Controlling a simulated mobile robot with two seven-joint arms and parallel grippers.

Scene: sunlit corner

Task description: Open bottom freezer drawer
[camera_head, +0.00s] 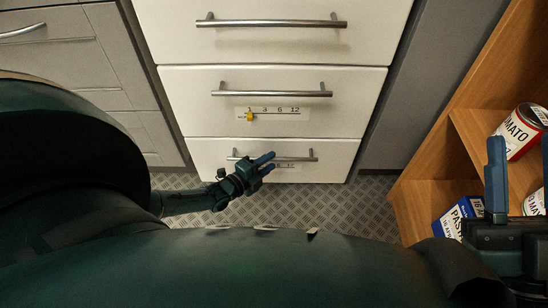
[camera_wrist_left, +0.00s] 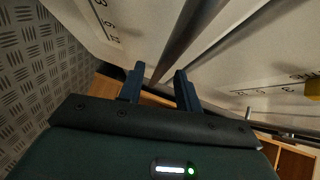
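The bottom freezer drawer (camera_head: 335,165) is a white front with a horizontal metal bar handle (camera_head: 300,159). It looks shut, in line with the drawers above. My left gripper (camera_head: 268,163) is at the middle of this handle, its blue fingers pointing right across it. In the left wrist view the fingers (camera_wrist_left: 159,88) are apart, and the handle bar (camera_wrist_left: 190,35) runs down to the gap between them. I cannot tell whether the bar is fully between the fingers; no grip on it shows. My right gripper (camera_head: 520,180) is open and empty at the right edge.
The middle drawer (camera_head: 180,100) and top drawer (camera_head: 165,30) above have similar handles and are shut. A wooden shelf (camera_head: 415,195) with cans (camera_head: 525,130) and a blue pasta box (camera_head: 455,218) stands right. Grey cabinets (camera_head: 70,70) stand left. Patterned floor (camera_head: 345,210) before the drawer is clear.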

